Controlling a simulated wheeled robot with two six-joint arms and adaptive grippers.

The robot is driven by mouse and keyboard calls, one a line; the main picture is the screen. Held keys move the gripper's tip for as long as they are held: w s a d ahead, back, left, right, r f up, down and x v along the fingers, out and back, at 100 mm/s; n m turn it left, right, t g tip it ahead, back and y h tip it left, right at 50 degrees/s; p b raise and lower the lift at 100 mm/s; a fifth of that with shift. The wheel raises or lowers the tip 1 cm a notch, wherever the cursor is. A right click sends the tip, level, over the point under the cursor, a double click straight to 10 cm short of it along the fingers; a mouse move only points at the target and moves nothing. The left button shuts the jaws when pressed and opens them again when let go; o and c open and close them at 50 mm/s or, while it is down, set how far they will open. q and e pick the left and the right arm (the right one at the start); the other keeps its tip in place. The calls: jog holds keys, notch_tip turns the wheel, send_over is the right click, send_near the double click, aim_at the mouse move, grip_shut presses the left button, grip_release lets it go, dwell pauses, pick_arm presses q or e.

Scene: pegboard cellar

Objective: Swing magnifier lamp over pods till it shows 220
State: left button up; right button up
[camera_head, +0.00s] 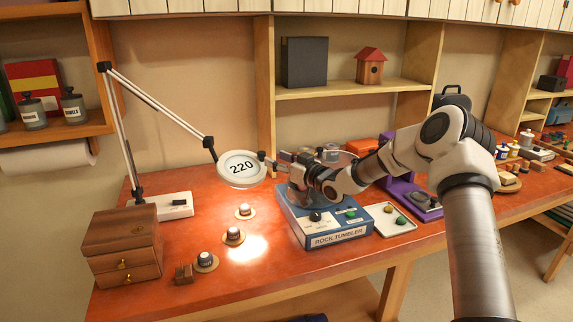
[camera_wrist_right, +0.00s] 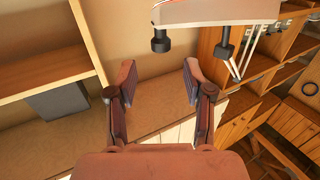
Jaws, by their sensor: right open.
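The magnifier lamp (camera_head: 241,168) has a round white head on a jointed two-rod arm, standing on a white base (camera_head: 174,205) at the back left of the bench. Its lens reads 220. A small dark handle sticks out at the head's right. My right gripper (camera_head: 279,163) is just right of the lamp head, close to the handle; contact is unclear. In the wrist view its fingers (camera_wrist_right: 159,72) are apart with nothing between them. My left gripper is out of view.
A blue rock tumbler (camera_head: 337,238) stands below my right gripper, with a tray of stones (camera_head: 401,226) at its right. Bare bench lies around the pods.

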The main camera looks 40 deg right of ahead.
jog(key=s, duration=0.4)
jog(key=shift+s+d, duration=0.2)
